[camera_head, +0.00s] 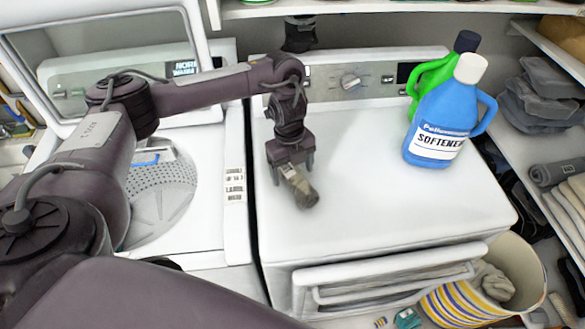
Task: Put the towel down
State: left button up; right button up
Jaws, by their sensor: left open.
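A small rolled towel (300,188), grey-brown, is at the left part of the white dryer top (390,215). My left gripper (292,171) points down over the dryer, with its open fingers around the upper end of the towel. The towel's lower end sticks out toward the front. Its upper end is partly hidden by the gripper. I cannot tell whether the towel rests fully on the dryer top. My right gripper is not in view.
A blue softener bottle (443,115) and a green bottle (431,78) stand at the dryer's back right. The open washer (160,190) is to the left. Shelves with folded cloths (540,95) are at the right. A striped basket (460,302) stands in front. The dryer's middle is clear.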

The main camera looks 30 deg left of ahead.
aim_at(290, 165)
pick_arm(q)
jog(key=shift+r, duration=0.15)
jog(key=shift+r, duration=0.25)
notch_tip(290, 165, up, 12)
jog(key=a+p, duration=0.1)
jog(key=p, duration=0.1)
jog(key=shift+w+f, duration=0.25)
jog(key=shift+w, duration=0.1)
jog(key=shift+a, duration=0.1)
